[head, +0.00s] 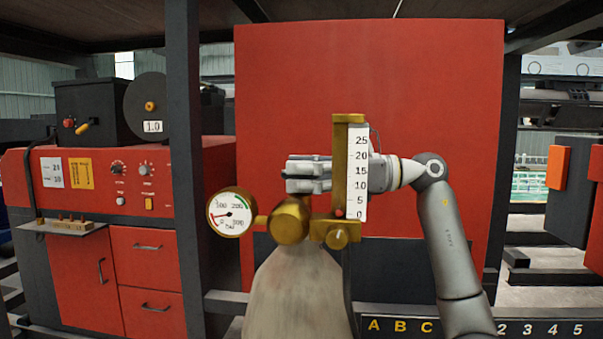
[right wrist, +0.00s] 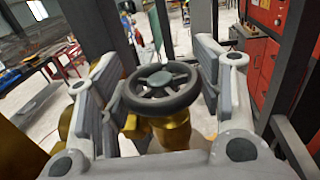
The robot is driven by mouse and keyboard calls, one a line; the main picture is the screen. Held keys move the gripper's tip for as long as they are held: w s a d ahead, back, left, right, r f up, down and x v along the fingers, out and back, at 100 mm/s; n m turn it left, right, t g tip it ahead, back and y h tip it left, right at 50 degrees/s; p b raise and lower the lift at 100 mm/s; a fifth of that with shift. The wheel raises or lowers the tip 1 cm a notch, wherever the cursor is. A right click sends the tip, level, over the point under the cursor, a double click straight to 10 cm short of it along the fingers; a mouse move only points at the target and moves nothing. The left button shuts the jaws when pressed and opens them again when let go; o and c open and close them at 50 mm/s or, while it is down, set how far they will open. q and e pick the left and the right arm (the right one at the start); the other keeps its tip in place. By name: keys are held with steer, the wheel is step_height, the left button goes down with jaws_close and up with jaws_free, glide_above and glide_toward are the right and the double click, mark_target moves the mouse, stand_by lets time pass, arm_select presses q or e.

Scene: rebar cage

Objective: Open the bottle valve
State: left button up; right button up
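The bottle valve's dark round handwheel (right wrist: 160,88) sits on a brass valve body (right wrist: 172,132) in the right wrist view. My right gripper (right wrist: 154,62) is open, with one finger on each side of the wheel. Whether the pads touch its rim I cannot tell. In the head view my right gripper (head: 308,173) is behind the brass regulator, above the grey bottle (head: 297,295); the handwheel is hidden there. The regulator carries a round gauge (head: 231,212) and a flow scale (head: 357,172) with a red ball near 0. My left gripper is not in view.
A dark post (head: 184,150) stands left of the bottle. A red panel (head: 420,100) is behind my gripper. A red cabinet (head: 70,210) with knobs and drawers is at the left. A lettered and numbered dark strip (head: 400,326) runs low in front.

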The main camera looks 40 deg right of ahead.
steer(key=c, duration=0.4)
steer(key=shift+r+n+g+y+p, duration=0.15)
steer(key=shift+n+g+y+p, duration=0.25)
steer(key=shift+g+p, duration=0.15)
steer(key=n+g+y+p, duration=0.1)
steer(key=g+p, duration=0.1)
steer(key=n+g+y+p, duration=0.1)
steer(key=n+g+p, duration=0.1)
steer(key=p, duration=0.1)
steer(key=n+g+y+p, duration=0.1)
steer(key=n+g+p, duration=0.1)
steer(key=g, duration=0.1)
steer(key=shift+w+d+r+y, duration=0.1)
steer(key=shift+r+y, duration=0.15)
steer(key=shift+y, duration=0.05)
steer(key=n+g+p, duration=0.1)
steer(key=g+p, duration=0.1)
steer(key=n+g+p, duration=0.1)
steer(key=g+p, duration=0.1)
steer(key=shift+f+n+y, duration=0.2)
steer(key=shift+n+y, duration=0.1)
arm_select(q)
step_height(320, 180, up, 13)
steer(key=p, duration=0.1)
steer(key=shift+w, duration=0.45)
arm_select(e)
steer(key=shift+f+n+g, duration=0.15)
steer(key=shift+n+g, duration=0.25)
steer(key=shift+g, duration=0.15)
